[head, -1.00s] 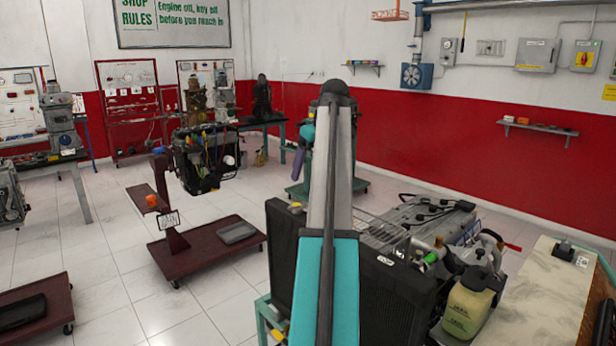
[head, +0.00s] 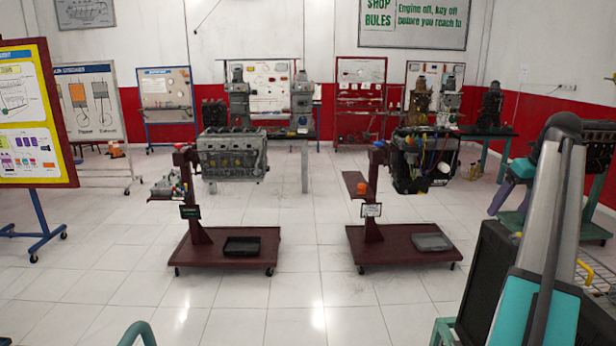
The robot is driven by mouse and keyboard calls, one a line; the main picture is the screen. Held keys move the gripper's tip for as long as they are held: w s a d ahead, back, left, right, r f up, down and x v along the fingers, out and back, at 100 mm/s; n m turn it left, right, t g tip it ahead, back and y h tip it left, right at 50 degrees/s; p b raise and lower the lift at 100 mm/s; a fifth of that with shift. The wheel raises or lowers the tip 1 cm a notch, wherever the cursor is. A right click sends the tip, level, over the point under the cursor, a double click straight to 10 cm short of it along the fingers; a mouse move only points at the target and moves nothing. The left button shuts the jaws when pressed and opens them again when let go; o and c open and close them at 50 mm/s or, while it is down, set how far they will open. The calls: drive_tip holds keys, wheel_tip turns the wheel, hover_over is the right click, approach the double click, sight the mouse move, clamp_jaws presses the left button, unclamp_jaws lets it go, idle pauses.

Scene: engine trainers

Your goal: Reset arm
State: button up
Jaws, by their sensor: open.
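My arm (head: 555,225) stands raised at the right edge of the head view, with a teal lower link and grey upper link. It rises to a dark joint at the top.
Two maroon engine stands, one with a grey engine (head: 232,154) and one with a dark engine (head: 425,160), stand ahead. A black radiator (head: 487,270) is close beside my arm. A yellow poster board (head: 35,115) stands left. The white tiled floor (head: 110,270) is clear at front left.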

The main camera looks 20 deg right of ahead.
drive_tip(key=w+a+f+n+g+y, duration=0.1)
drive_tip(key=w+a+f, duration=0.45)
drive_tip(key=f, duration=0.25)
drive_tip(key=w+a+f+n+g+y, duration=0.1)
drive_tip(key=w+a+f, duration=0.4)
drive_tip(key=f, duration=0.4)
drive_tip(key=w+a+f+n+g+y, duration=0.1)
drive_tip(key=w+a+f, duration=0.3)
drive_tip(key=a+f, duration=0.35)
drive_tip(key=a+f+n+g+y+b, duration=0.1)
drive_tip(key=a+f+n+g, duration=0.15)
drive_tip(key=a+f, duration=1.85)
drive_tip(key=s+a+f+g, duration=0.2)
drive_tip(key=s+a+f, duration=0.5)
drive_tip(key=a+f, duration=0.25)
drive_tip(key=s+a+f+g, duration=0.2)
drive_tip(key=s+a+f, duration=0.5)
drive_tip(key=f, duration=0.4)
drive_tip(key=s+a+f+m+h, duration=0.1)
drive_tip(key=s+f, duration=0.4)
drive_tip(key=s, duration=0.6)
drive_tip(key=s+a+f+m+h+b, duration=0.1)
drive_tip(key=s+a+f, duration=0.4)
drive_tip(key=s, duration=0.6)
drive_tip(key=shift+a+m+h, duration=0.4)
drive_tip(key=shift+m+h, duration=0.25)
drive_tip(key=shift+h, duration=0.25)
